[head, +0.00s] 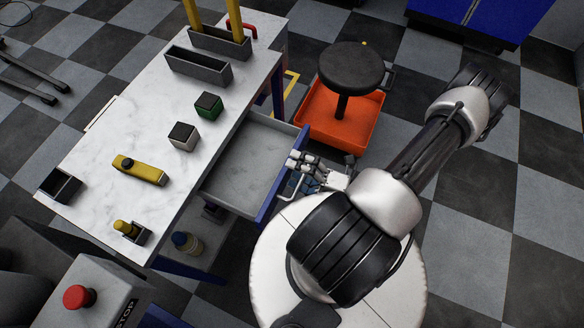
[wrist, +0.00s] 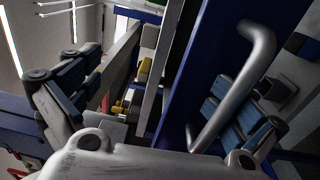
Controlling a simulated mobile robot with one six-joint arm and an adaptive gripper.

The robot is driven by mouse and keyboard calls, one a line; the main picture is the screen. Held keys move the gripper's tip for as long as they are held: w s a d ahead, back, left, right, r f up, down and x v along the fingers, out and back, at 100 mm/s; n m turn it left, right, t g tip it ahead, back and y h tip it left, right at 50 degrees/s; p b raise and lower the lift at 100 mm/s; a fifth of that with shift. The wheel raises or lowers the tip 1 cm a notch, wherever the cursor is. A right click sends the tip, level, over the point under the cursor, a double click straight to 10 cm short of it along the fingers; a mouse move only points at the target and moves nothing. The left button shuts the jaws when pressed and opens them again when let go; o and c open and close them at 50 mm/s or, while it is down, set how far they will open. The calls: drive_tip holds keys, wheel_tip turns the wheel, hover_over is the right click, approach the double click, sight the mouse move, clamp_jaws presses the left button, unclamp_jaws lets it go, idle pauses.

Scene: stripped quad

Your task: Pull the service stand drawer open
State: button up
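The service stand (head: 235,75) has a pale marble-like top. Its drawer (head: 245,165) is pulled out to the right, with an empty-looking grey interior and a blue front panel (head: 283,176). In the wrist view, the blue front (wrist: 195,70) runs up the middle with a silver bar handle (wrist: 228,95) on it. My gripper (head: 302,168) is at the drawer front. In the wrist view its fingers (wrist: 152,105) are spread wide, one on each side of the panel, and the right finger shows behind the handle. I see no grip on the handle.
A black stool (head: 350,68) and an orange bin (head: 345,118) stand behind my gripper. Checkered floor is clear at right.

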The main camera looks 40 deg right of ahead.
drive_tip(key=shift+a+r, duration=0.1)
drive_tip(key=shift+r, duration=0.25)
drive_tip(key=shift+s, duration=0.15)
